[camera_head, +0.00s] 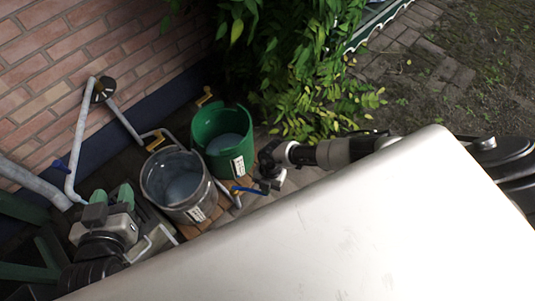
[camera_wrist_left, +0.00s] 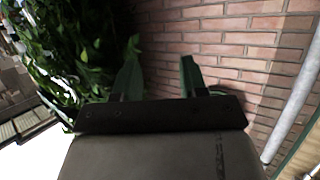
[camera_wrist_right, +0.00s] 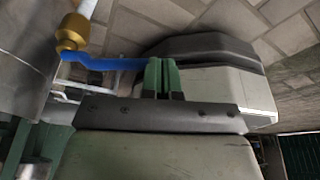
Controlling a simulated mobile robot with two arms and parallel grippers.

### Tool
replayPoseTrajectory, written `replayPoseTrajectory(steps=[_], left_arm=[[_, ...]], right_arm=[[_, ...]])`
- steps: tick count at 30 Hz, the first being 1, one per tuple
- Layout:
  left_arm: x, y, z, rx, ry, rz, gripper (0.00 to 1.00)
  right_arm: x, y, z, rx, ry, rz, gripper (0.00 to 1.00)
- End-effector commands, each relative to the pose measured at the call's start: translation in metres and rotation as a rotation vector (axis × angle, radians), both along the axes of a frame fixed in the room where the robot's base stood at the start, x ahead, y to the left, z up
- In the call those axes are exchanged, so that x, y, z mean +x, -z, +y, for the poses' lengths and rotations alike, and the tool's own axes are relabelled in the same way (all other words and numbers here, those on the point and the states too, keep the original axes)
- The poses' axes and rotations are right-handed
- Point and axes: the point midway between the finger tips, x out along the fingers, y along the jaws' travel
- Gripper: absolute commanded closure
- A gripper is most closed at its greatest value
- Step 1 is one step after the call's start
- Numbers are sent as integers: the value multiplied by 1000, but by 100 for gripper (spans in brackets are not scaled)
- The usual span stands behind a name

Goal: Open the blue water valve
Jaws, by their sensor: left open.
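The blue valve handle (camera_head: 250,190) shows in the head view low in front of the green bucket. In the right wrist view the blue handle (camera_wrist_right: 105,64) runs right from a brass valve body (camera_wrist_right: 72,32) on a white pipe. My right gripper (camera_wrist_right: 162,70) has its green fingers together, with the handle's free end at the left finger; I cannot tell whether they touch. In the head view my right gripper (camera_head: 268,183) is beside the handle. My left gripper (camera_head: 112,194) is open and empty at the left; its wrist view shows its fingers (camera_wrist_left: 158,78) spread towards the brick wall.
A grey metal bucket (camera_head: 153,184) and a green bucket (camera_head: 207,124) stand by the wall. Yellow handles (camera_head: 205,97) and a second blue lever (camera_head: 60,165) sit on the pipes (camera_head: 79,140). Leafy plants (camera_head: 300,70) hang behind. A large white surface (camera_head: 330,230) fills the foreground.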

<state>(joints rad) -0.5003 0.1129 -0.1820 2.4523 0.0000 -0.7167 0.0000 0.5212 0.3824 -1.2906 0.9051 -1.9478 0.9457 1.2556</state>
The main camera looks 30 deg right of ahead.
Motion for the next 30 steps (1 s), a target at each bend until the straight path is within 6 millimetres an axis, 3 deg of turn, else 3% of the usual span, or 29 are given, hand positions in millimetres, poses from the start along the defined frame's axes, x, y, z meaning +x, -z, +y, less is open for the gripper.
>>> replayPoseTrajectory(steps=[9,15,24,30], left_arm=[[-68,50,29,134,-43,596,57],[-118,59,45,197,-66,906,57],[-116,42,44,195,-64,895,57],[-106,71,42,196,-61,912,57]], right_arm=[[-17,-2,12,-2,146,4,100],[-25,-2,20,-1,240,3,100],[-33,-1,31,-2,357,2,100],[-36,0,36,-1,412,1,100]])
